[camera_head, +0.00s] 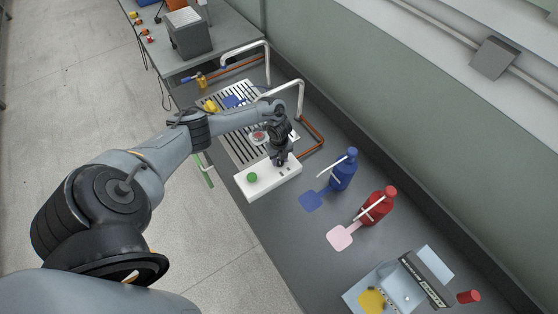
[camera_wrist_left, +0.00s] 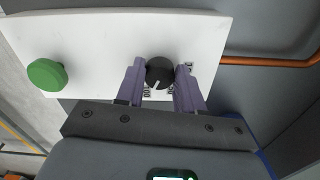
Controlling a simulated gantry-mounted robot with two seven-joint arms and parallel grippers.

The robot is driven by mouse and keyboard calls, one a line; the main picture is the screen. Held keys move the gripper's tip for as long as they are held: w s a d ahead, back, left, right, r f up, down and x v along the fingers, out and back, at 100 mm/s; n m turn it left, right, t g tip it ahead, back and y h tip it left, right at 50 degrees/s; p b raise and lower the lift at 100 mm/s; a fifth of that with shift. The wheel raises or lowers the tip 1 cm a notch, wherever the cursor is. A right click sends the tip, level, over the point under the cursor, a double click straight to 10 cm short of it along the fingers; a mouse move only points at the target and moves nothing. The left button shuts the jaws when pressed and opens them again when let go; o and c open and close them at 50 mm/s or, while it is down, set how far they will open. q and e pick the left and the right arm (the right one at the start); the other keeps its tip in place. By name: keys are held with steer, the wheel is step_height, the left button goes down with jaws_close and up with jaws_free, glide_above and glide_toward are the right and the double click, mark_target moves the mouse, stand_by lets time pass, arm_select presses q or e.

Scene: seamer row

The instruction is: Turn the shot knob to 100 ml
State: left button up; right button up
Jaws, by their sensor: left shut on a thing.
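The shot knob (camera_wrist_left: 159,72) is a round black dial with a white pointer line, on a white control box (camera_wrist_left: 110,50). In the left wrist view the pointer aims toward the bottom of the picture, slightly left. My left gripper (camera_wrist_left: 160,82) is shut on the knob, one purple finger on each side. In the head view my left gripper (camera_head: 279,160) reaches down onto the white box (camera_head: 262,190) and hides the knob. My right gripper is not in view.
A green button (camera_head: 252,177) sits on the same box; it also shows in the left wrist view (camera_wrist_left: 47,74). A slatted drain tray (camera_head: 245,140) lies behind. A blue bottle (camera_head: 343,172) and a red bottle (camera_head: 378,207) stand to the right. A bent orange pipe (camera_head: 318,138) runs nearby.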

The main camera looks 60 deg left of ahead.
arm_select(q)
steer(key=shift+m, duration=0.6)
steer(key=shift+b, duration=0.3)
steer(key=o, duration=1)
steer(key=shift+o, duration=0.2)
steer(key=shift+r, duration=0.5)
step_height(320, 180, up, 10)
steer(key=shift+p, duration=0.35)
